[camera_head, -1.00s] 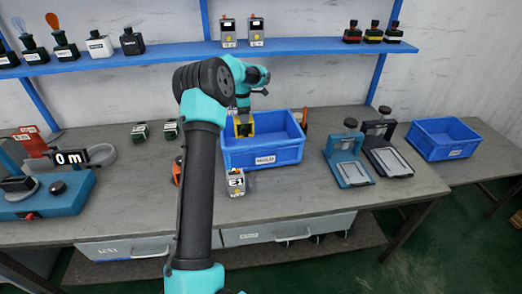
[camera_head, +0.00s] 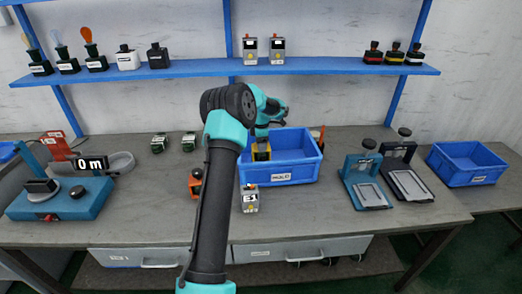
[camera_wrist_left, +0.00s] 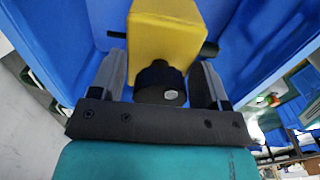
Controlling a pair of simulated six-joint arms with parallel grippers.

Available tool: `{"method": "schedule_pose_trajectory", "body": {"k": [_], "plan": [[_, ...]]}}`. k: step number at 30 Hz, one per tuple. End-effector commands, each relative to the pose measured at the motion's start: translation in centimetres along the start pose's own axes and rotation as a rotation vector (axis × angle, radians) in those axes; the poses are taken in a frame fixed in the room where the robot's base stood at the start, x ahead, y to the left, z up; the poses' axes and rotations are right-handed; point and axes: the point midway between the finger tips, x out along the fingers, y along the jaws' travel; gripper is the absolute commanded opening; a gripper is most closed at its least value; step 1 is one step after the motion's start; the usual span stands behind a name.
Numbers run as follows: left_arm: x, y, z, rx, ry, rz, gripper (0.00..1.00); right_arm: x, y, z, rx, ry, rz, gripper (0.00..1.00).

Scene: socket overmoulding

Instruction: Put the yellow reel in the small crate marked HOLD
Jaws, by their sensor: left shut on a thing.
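The yellow reel (camera_head: 261,152) is a blocky yellow piece with a black knob. My left gripper (camera_head: 262,138) is shut on it over the left part of the middle blue crate (camera_head: 295,179). In the left wrist view the reel (camera_wrist_left: 165,35) shows large, its dark knob between the fingers of my left gripper (camera_wrist_left: 162,88), with blue crate walls (camera_wrist_left: 235,45) around it. I cannot tell whether the reel touches the crate floor. The middle crate's front label is blurred. A smaller blue crate (camera_head: 467,178) stands at the far right, its label unreadable. My right gripper is out of view.
A grey box marked 31 (camera_head: 250,200) stands before the middle crate, with an orange item (camera_head: 196,184) left of it. Two clamp stands (camera_head: 363,182) are between the crates. A teal scale-like device (camera_head: 62,197) is at left. A blue shelf (camera_head: 180,70) runs behind.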

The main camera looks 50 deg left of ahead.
Motion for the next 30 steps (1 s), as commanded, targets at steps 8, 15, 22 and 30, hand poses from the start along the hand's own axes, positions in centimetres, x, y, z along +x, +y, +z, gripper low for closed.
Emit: {"method": "schedule_pose_trajectory", "body": {"k": [8, 15, 22, 30], "plan": [[3.5, 0.0, -0.1, -0.001, 0.001, 0.000, 0.22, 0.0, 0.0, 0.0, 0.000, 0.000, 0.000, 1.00], [3.6, 0.0, 0.0, 0.000, 0.000, 0.001, 0.22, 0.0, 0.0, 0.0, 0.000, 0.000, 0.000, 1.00], [4.0, 0.0, 0.0, 0.000, 0.000, 0.001, 0.73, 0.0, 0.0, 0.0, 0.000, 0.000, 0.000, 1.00], [4.0, 0.0, 0.0, 0.000, 0.000, 0.000, 0.95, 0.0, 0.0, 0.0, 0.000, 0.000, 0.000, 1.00]]}}
